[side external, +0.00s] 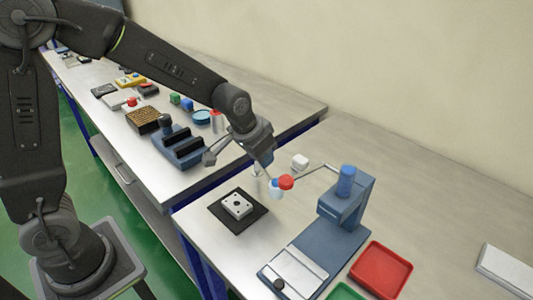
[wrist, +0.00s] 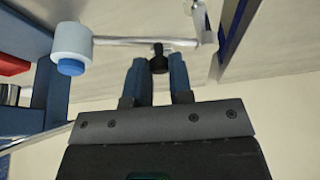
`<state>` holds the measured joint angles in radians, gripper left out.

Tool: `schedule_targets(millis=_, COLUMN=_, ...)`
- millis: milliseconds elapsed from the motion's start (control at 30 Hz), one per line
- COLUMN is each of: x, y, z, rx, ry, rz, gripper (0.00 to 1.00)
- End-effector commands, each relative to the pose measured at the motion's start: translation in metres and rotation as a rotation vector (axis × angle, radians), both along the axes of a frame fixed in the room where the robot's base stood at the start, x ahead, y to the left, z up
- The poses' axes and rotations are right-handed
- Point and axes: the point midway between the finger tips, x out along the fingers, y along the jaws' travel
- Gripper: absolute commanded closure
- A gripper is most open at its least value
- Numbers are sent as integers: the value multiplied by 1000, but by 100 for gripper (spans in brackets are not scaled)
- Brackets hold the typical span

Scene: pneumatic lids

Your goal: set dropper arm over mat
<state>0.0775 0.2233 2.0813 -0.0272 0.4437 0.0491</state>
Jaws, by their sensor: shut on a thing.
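The dropper arm (side external: 313,174) is a thin metal rod reaching left from the blue post of a blue stand (side external: 345,203). A red part sits near its free end, beside a white piece. My gripper (side external: 274,180) is at that free end. In the wrist view the rod (wrist: 120,41) crosses the top, and my gripper (wrist: 158,66) has its blue fingers on either side of a small black knob (wrist: 158,58) on the arm, shut on it. The black mat (side external: 221,211) lies on the table to the left and nearer, with a white block (side external: 237,205) on it. The arm's end is right of the mat.
A red tray (side external: 381,269) and part of a green tray (side external: 345,292) are beside the stand at the front right. A white block (side external: 300,162) stands behind the rod. A second bench at the left holds several items. The table's right side is largely clear.

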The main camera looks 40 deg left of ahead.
Motion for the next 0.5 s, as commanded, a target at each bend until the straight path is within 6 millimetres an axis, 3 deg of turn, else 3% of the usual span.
schedule_targets(millis=500, x=-18, y=17, z=0, rx=-1, ry=1, rz=-427, gripper=100)
